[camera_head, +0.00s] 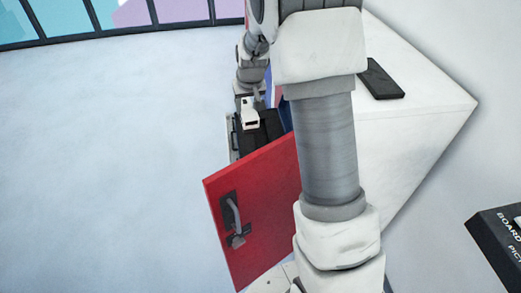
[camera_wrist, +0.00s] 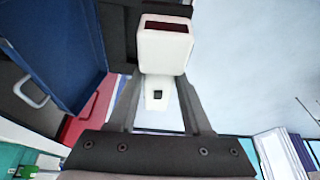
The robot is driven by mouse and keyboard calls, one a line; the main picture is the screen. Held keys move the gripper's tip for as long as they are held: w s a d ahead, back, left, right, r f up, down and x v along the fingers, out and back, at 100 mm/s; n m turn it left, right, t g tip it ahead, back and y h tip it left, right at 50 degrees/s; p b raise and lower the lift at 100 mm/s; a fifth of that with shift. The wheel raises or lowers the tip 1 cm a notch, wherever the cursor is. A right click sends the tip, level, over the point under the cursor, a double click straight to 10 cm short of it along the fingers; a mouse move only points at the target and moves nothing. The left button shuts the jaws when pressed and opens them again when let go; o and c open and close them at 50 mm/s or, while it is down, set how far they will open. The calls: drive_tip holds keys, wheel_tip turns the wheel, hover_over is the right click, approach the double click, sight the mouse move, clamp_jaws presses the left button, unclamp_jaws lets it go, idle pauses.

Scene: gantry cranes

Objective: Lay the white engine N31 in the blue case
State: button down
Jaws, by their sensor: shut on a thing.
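My gripper (camera_wrist: 160,78) is shut on a white engine (camera_wrist: 165,48), a small blocky piece with a dark red window at its end. The engine's number cannot be read. In the head view the engine (camera_head: 250,114) shows small below my wrist, in front of dark surfaces. The blue case (camera_wrist: 52,42) shows at the left of the wrist view as a blue panel with a dark border and a grey handle. The engine is to the right of this panel, over or beside a dark part. In the head view my arm hides most of the case; a blue sliver (camera_head: 287,113) shows.
A red door or panel (camera_head: 262,205) with a grey handle stands in front of the dark part. A white counter (camera_head: 420,125) with a black flat object (camera_head: 380,80) is at the right. A dark sign (camera_head: 500,240) is at the lower right. The floor at left is clear.

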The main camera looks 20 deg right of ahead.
drive_tip(key=m+b, duration=0.1)
drive_tip(key=b, duration=1)
hover_over(262, 143)
wheel_tip(262, 143, down, 9)
drive_tip(key=shift+h, duration=0.3)
wheel_tip(262, 143, down, 10)
drive_tip(key=shift+b, duration=0.95)
drive_tip(key=shift+f, duration=0.1)
drive_tip(key=shift+f, duration=0.15)
drive_tip(key=shift+c, duration=1.7)
unclamp_jaws()
drive_tip(key=shift+r, duration=0.45)
drive_tip(key=p+v, duration=0.2)
drive_tip(key=v, duration=0.9)
drive_tip(key=shift+s+r, duration=0.2)
